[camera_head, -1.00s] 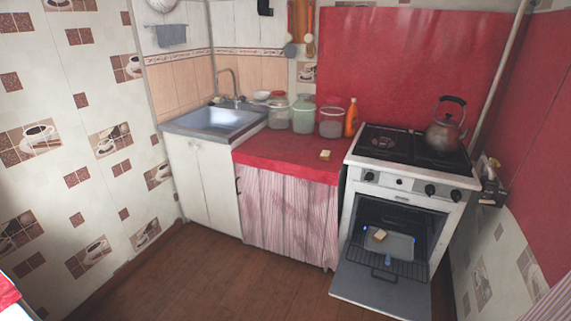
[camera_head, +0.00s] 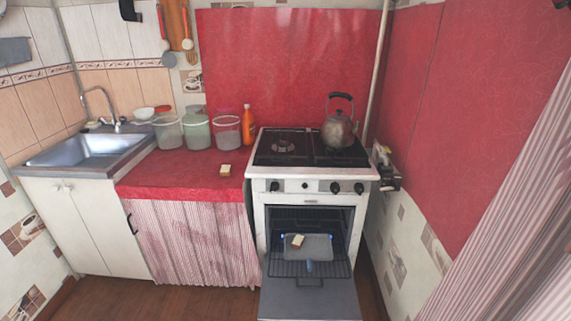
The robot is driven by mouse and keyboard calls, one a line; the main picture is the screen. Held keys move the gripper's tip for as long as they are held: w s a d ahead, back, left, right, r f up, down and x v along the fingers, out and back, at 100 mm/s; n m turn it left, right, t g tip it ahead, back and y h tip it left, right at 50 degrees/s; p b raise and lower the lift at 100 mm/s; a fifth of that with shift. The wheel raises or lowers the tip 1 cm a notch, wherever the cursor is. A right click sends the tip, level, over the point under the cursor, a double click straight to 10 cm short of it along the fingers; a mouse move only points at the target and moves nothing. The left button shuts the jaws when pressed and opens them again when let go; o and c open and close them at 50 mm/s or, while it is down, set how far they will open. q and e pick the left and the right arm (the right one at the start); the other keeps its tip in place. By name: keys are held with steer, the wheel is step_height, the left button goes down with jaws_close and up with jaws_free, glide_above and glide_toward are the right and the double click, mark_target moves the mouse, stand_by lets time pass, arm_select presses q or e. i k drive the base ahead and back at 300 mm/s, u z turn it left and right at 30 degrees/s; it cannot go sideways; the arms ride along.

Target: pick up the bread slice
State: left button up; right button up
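A small bread slice (camera_head: 297,241) lies on the tray (camera_head: 318,246) on the rack inside the open oven (camera_head: 310,215). A second small pale-and-brown piece (camera_head: 225,170), which also looks like bread, lies on the red counter (camera_head: 170,182) just left of the stove. Neither of my grippers is in view.
The oven door (camera_head: 308,300) is folded down toward me over the brown floor. A kettle (camera_head: 339,125) stands on the stove's right side. An orange bottle (camera_head: 248,124) and several jars (camera_head: 197,130) line the back of the counter. A sink (camera_head: 88,150) is at left.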

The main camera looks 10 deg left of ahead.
mark_target(226, 170)
steer(key=z, duration=0.35)
steer(key=i, duration=1.4)
steer(key=u, duration=0.5)
